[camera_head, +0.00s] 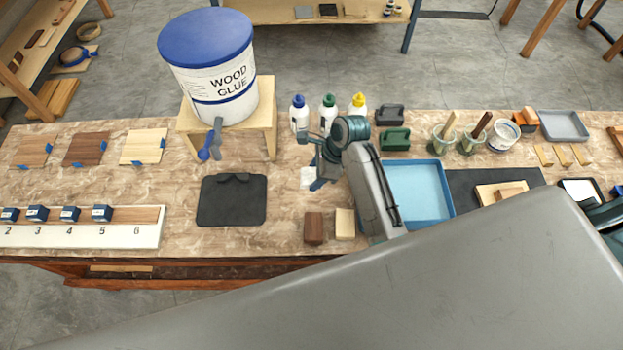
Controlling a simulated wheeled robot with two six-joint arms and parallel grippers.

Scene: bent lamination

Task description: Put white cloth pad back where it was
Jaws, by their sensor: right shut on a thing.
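The white cloth pad (307,177) is a small pale patch near the middle of the worktable, right of the black mat. My right gripper (318,184) points down over it, with its fingers shut at the pad's right edge. Part of the pad is hidden behind the fingers. I cannot tell whether the pad touches the table or is just above it.
A black mat (232,212) lies left of the pad, and a large glue bucket (207,80) stands on a wooden stand behind it. Glue bottles (299,114) stand behind my gripper. Two wood blocks (314,228) lie in front. A blue tray (433,185) is to the right.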

